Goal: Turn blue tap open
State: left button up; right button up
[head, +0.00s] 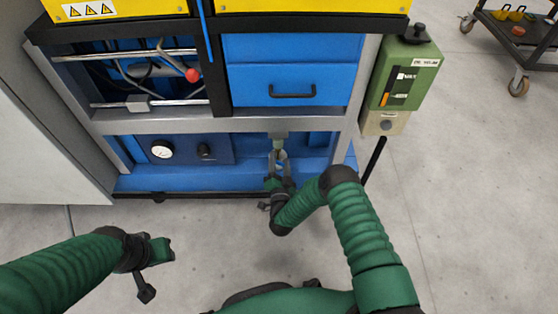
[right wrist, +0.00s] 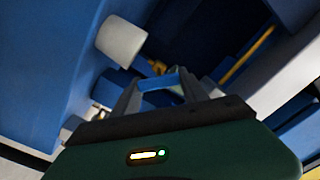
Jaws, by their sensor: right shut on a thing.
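The blue tap (right wrist: 158,82) shows in the right wrist view as a small blue handle between the two grey fingers. My right gripper (head: 279,160) reaches into the lower opening of the blue workbench, under the middle of its grey rail, and is shut on the tap handle. In the head view the tap is mostly hidden by the gripper, and how far it is turned cannot be told. My left gripper (head: 158,252) hangs over the floor at the lower left, away from the bench; its fingers do not show clearly.
A whitish cylinder (right wrist: 120,40) is close to the right gripper in its wrist view. A panel with a round gauge (head: 161,150) is left of the tap. A green box (head: 405,75) hangs at the bench's right side. The floor in front is clear.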

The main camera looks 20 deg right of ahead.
jog(key=m, duration=0.4)
jog(key=shift+s+d+f+m, duration=0.1)
jog(key=shift+d+f+m, duration=0.15)
jog(key=shift+m, duration=0.15)
jog(key=m, duration=0.4)
jog(key=shift+f+m, duration=0.25)
jog(key=shift+m, duration=0.05)
jog(key=shift+s, duration=0.1)
jog(key=o, duration=1.4)
